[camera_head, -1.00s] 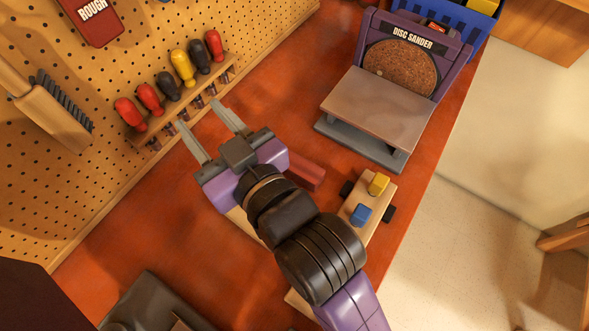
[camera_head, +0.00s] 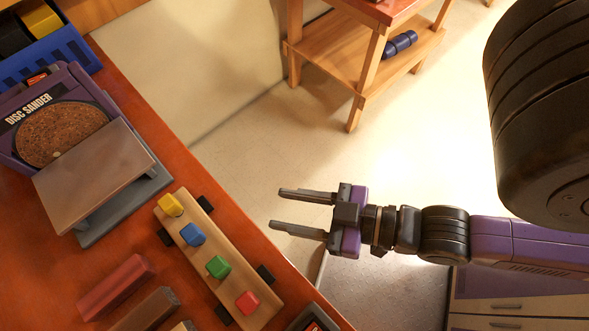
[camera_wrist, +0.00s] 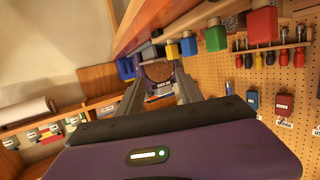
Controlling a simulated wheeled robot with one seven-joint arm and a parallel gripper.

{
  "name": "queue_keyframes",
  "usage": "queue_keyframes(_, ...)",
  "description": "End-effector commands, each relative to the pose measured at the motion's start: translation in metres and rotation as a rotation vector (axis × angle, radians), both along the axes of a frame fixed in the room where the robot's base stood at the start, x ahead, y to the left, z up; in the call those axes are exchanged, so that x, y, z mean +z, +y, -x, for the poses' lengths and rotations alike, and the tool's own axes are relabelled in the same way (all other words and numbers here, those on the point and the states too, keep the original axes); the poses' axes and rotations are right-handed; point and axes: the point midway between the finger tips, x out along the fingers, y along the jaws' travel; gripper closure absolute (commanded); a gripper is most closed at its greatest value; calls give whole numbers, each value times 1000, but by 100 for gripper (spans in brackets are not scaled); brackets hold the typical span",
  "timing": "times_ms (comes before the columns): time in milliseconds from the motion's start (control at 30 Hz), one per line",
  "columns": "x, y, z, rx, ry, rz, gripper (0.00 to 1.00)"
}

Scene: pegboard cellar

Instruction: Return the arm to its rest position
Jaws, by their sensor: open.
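My gripper (camera_head: 276,209) is open, with nothing between its two grey fingers. In the head view it is off the right edge of the red workbench (camera_head: 157,132), over the pale floor, pointing left toward the bench. My purple and black arm reaches in from the right. In the wrist view my gripper (camera_wrist: 158,92) shows its fingers spread, with the disc sander (camera_wrist: 158,72) far off between them.
A wooden block board (camera_head: 205,240) with yellow, blue, green and red pieces lies near the bench edge. The disc sander (camera_head: 60,130) stands behind it. Reddish and brown bars (camera_head: 115,288) lie beside it. A wooden side table (camera_head: 360,60) stands at the back. Floor between is clear.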

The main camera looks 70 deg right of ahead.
Motion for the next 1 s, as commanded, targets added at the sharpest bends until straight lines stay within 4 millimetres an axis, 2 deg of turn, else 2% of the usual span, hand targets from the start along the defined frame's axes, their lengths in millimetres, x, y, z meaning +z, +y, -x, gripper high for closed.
queue_keyframes(33, 1, -4, 12, -26, 12, -2, 57)
queue_keyframes(100, 5, -6, 22, -47, 16, -5, 57)
queue_keyframes(233, 8, -8, 31, -66, 18, -8, 57)
queue_keyframes(500, 8, -8, 31, -68, 18, -8, 57)
queue_keyframes(700, -8, -8, 31, -66, 18, -8, 57)
queue_keyframes(1000, -5, -8, 31, -66, 18, -8, 57)
